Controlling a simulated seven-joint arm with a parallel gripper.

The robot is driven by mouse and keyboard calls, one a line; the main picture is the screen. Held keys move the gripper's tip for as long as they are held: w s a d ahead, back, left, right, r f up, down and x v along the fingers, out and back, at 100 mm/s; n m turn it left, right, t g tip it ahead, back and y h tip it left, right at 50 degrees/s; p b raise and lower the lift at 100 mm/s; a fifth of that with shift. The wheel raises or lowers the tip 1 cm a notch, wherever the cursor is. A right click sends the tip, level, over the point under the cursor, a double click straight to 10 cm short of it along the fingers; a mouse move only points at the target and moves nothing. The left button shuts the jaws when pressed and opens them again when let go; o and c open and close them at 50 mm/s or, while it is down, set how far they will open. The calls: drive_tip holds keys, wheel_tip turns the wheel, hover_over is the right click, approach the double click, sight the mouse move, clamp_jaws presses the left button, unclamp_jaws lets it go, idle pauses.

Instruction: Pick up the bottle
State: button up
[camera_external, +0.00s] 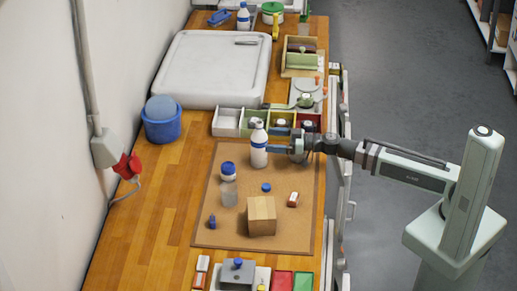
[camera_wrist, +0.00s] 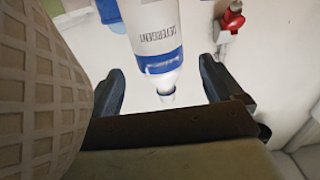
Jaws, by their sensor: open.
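A white bottle with blue bands (camera_external: 259,153) stands upright on the brown mat (camera_external: 210,228), near its back edge. In the wrist view the detergent bottle (camera_wrist: 158,40) appears upside down, its label reading "DETERGENT", and lies between the two fingers in the picture. My gripper (camera_external: 277,141) is open, at the bottle's right side at upper-body height; in the wrist view my gripper (camera_wrist: 160,70) has a finger on each side with gaps to the bottle. I cannot tell whether a finger touches it.
A wooden block (camera_external: 262,216), a blue cap (camera_external: 266,187) and a small red-white box (camera_external: 293,200) sit on the mat. Divided trays (camera_external: 228,121) stand just behind. A blue tub (camera_external: 161,122) is at left. Another white-blue bottle (camera_external: 243,20) stands far back.

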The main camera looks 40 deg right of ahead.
sight(254, 138)
drive_tip(key=shift+x, duration=3.8)
drive_tip(key=shift+f, duration=0.1)
drive_tip(key=c, duration=1.2)
drive_tip(key=shift+r, duration=0.2)
drive_tip(key=shift+c, duration=0.2)
